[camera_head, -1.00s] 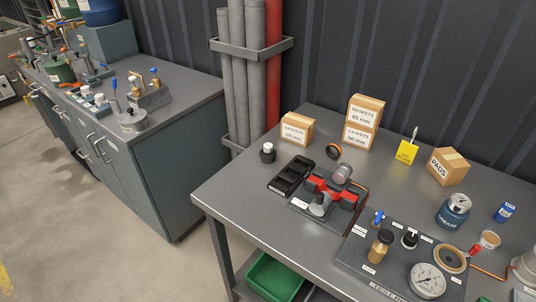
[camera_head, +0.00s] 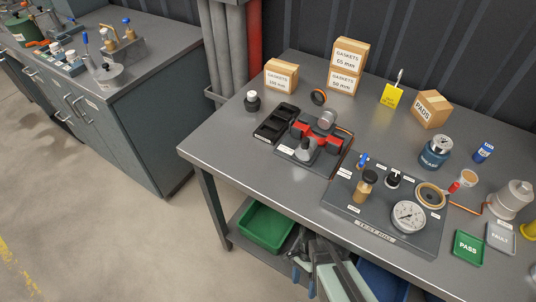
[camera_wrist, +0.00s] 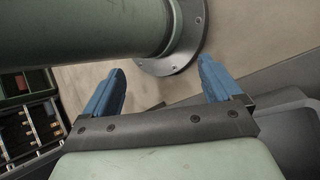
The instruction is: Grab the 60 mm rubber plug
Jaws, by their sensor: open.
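I cannot read any 60 mm marking, so I cannot tell for sure which thing is the 60 mm rubber plug. A small black piece with a pale top (camera_head: 252,101) stands upright at the left of the near workbench, beside a black compartment tray (camera_head: 276,123). A red vise-like fixture (camera_head: 318,132) holding a grey cylindrical part is right of the tray. My gripper (camera_wrist: 163,84) shows in the wrist view with two blue fingers spread wide and nothing between them. It is low, by the front of the workbench, well away from the tabletop pieces.
The workbench (camera_head: 222,140) carries gasket boxes (camera_head: 344,66), a test panel with a gauge (camera_head: 408,217) and green and grey trays. A green bin (camera_head: 266,226) sits on the shelf below. Another bench (camera_head: 125,110) with tools stands at left. Floor between them is clear.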

